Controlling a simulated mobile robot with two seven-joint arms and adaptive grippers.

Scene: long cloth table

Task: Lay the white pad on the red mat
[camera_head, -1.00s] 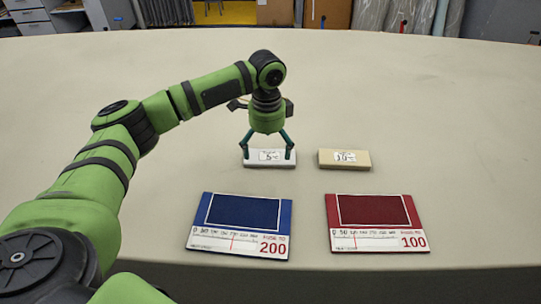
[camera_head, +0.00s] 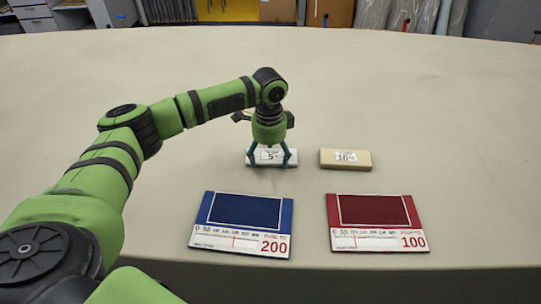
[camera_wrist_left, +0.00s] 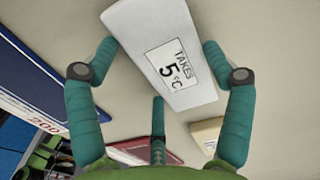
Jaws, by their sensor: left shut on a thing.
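The white pad (camera_head: 259,163) lies at the middle of the table, with a label whose large figure reads 5. It also fills the upper middle of the left wrist view (camera_wrist_left: 185,90). My left gripper (camera_head: 270,164) points down over it, shut on it with its fingers at the pad's sides. The pad looks at table level; I cannot tell whether it is clear of the cloth. The red mat (camera_head: 374,210) lies nearer, to the right, with a dark red framed field and a white strip marked 100. Nothing lies on it. My right gripper is not in view.
A tan pad (camera_head: 345,165) with a label lies right of the white pad. A blue mat (camera_head: 245,210) marked 200 lies left of the red mat, with a gap between them. The table's front edge is just below the mats. The far and right cloth is clear.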

